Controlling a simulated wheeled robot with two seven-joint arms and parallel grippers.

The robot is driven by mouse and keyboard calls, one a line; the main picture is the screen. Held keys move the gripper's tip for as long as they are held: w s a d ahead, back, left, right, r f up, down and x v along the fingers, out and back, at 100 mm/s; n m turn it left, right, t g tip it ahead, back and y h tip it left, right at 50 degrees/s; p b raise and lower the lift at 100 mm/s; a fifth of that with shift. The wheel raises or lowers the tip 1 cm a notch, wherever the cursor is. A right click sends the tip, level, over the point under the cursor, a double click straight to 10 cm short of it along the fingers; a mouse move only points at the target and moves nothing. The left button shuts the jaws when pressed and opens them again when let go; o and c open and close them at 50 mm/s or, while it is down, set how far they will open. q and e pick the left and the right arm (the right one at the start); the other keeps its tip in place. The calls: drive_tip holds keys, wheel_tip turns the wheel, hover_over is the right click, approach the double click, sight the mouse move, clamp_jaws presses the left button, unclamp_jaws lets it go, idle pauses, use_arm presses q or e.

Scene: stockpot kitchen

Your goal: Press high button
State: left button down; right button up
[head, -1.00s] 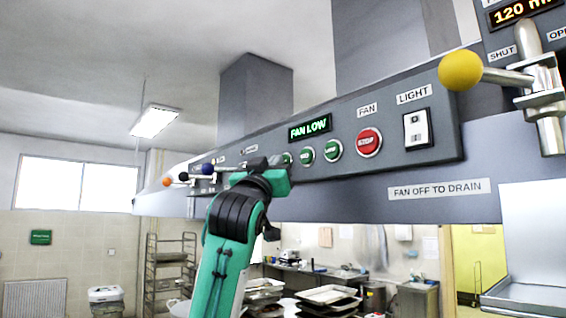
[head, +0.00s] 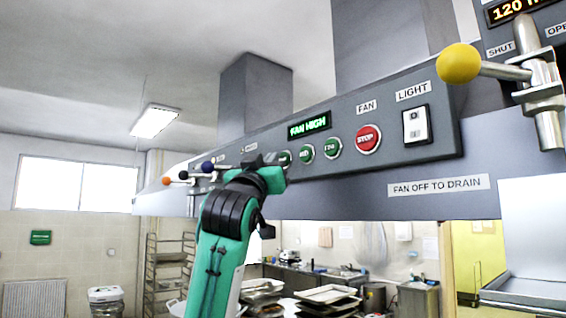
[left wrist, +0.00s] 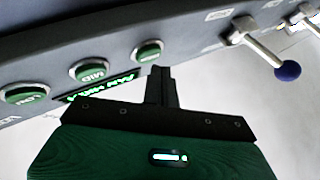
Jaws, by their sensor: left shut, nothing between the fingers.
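The high button (left wrist: 148,52) is the green one at the end of the row in the left wrist view. In the head view it is a green sliver (head: 285,157), mostly covered by my gripper. My left gripper (head: 272,160) is shut and empty in front of the panel. In the left wrist view its fingertips (left wrist: 160,72) are right by the high button's edge; I cannot tell whether they touch. The display (head: 310,127) reads FAN HIGH. My right gripper is not in view.
The mid button (head: 306,153), low button (head: 332,148) and red stop button (head: 368,139) sit along the panel, then the light switch (head: 416,126). A yellow-knobbed lever (head: 459,63) juts out at right. A blue-knobbed lever (left wrist: 288,71) is beyond the high button.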

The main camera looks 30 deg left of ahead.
use_arm(q)
drive_tip(key=shift+s+a, duration=0.1)
drive_tip(key=shift+s, duration=0.05)
drive_tip(key=s, duration=0.1)
drive_tip(key=s+a+b, duration=0.1)
drive_tip(key=s, duration=0.2)
drive_tip(key=shift+s+a, duration=0.25)
drive_tip(key=shift+a, duration=0.15)
idle(0.8)
